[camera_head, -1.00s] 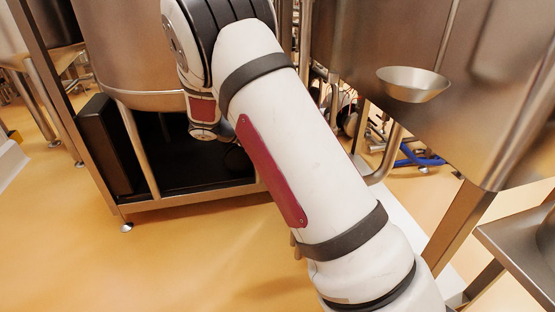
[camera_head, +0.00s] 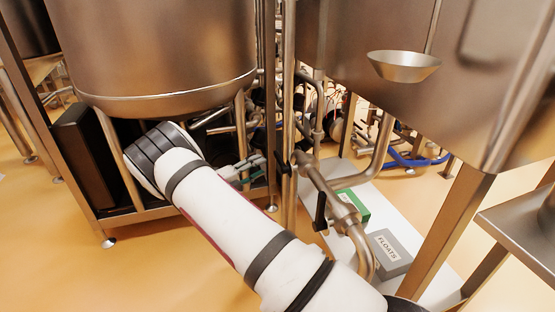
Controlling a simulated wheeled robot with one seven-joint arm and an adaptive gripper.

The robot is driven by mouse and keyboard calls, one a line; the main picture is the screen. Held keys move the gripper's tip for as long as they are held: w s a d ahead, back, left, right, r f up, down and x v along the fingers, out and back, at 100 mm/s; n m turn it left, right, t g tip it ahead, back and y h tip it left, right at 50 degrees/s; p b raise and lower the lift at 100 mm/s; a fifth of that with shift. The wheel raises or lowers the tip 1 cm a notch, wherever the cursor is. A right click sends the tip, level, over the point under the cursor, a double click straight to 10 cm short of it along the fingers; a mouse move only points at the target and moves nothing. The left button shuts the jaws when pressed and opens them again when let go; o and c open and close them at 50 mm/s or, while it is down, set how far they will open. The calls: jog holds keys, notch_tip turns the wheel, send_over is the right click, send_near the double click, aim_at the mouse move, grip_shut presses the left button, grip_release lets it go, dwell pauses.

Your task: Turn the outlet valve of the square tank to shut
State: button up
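The square tank (camera_head: 455,95) is the large steel vessel at the upper right. Below it a steel outlet pipe (camera_head: 361,247) with valve fittings shows right of my arm. A black lever handle (camera_head: 320,209) hangs down beside this pipe. Another dark handle-like part (camera_head: 284,163) sits farther up, near the upright post. My gripper (camera_head: 256,164) is left of the pipe and post, apart from the black lever. It is small and partly hidden by my wrist, so its finger opening is unclear.
A round steel vessel (camera_head: 160,50) on a frame stands at left. A steel funnel (camera_head: 404,67) hangs before the square tank. A green box (camera_head: 352,206) and a grey box marked FLOATS (camera_head: 389,251) lie on a white surface beneath.

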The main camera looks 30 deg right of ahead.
aim_at(276, 159)
jog(key=d, duration=0.6)
jog(key=w+d, duration=0.1)
jog(key=d, duration=0.2)
jog(key=shift+d+b, duration=0.2)
jog(key=shift+b, duration=0.2)
grip_shut()
